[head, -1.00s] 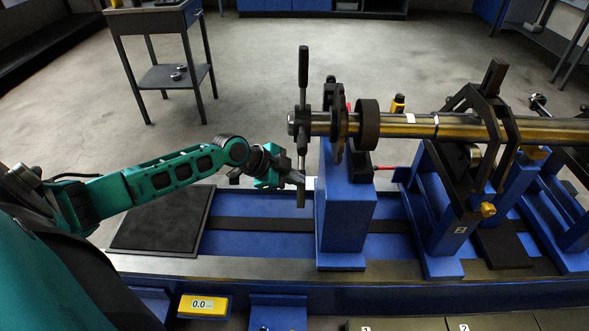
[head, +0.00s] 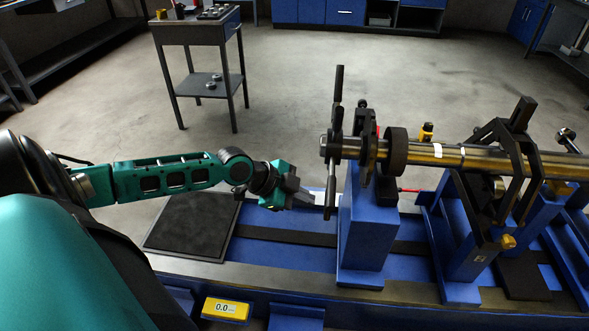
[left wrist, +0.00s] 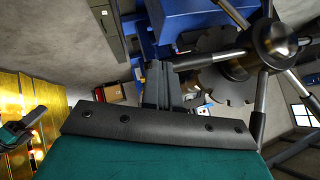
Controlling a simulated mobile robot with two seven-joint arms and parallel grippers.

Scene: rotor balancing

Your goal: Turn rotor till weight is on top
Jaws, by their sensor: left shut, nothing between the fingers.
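The rotor is a long steel shaft (head: 470,158) lying across blue stands, with a white band near its left part. A spoked handwheel (head: 334,145) is on its left end, with one dark handle pointing up and one down. In the left wrist view its round hub (left wrist: 273,42) and several handles show, with a notched dark disc behind. My left gripper (head: 308,199) is shut and empty, just left of the lower handle, with a small gap appearing between them. Its fingers (left wrist: 158,88) also show in the wrist view. I cannot clearly identify the weight. My right gripper is out of view.
A blue pedestal (head: 366,235) stands under the shaft's left end. A black mat (head: 190,228) lies on the blue base left of it. A yellow display (head: 226,309) reads 0.0 at the front. A small cart (head: 199,50) stands behind on open floor.

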